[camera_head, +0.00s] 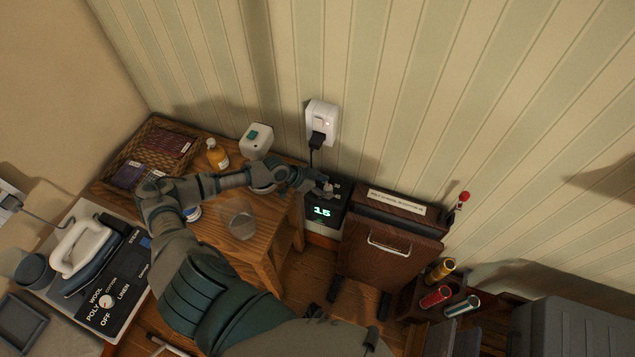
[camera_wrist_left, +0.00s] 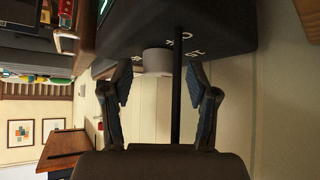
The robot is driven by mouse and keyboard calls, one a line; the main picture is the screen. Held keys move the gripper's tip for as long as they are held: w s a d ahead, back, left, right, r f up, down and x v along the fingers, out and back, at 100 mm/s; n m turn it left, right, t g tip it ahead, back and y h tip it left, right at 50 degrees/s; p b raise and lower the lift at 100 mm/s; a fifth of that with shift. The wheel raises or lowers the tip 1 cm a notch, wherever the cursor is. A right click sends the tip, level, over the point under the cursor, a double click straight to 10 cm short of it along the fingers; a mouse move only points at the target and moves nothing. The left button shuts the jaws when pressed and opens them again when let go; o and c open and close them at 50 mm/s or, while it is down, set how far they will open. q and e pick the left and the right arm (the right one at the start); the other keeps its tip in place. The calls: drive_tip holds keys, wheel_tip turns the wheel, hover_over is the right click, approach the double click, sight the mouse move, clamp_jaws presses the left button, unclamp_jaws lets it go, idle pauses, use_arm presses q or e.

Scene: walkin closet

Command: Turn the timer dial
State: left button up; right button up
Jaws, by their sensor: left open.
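The timer (camera_head: 322,213) is a black box with a lit display reading 15, beside the wooden table and below the wall outlet. In the left wrist view the dark box (camera_wrist_left: 228,28) fills the top, with white markings around a pale grey round dial (camera_wrist_left: 157,62). My left gripper (camera_head: 330,188) is at the top of the timer in the head view. In the wrist view its two fingers (camera_wrist_left: 160,82) are open, one on each side of the dial, with a visible gap to it. My right gripper is not in view.
A black cord (camera_wrist_left: 177,100) runs between the fingers in the wrist view. A plug (camera_head: 317,139) sits in the white outlet (camera_head: 322,116). A wooden cabinet (camera_head: 385,245) stands close right. A clear glass (camera_head: 240,222) and an orange bottle (camera_head: 217,155) stand near my left arm.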

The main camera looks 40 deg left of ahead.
use_arm(q)
drive_tip(key=v, duration=1.1)
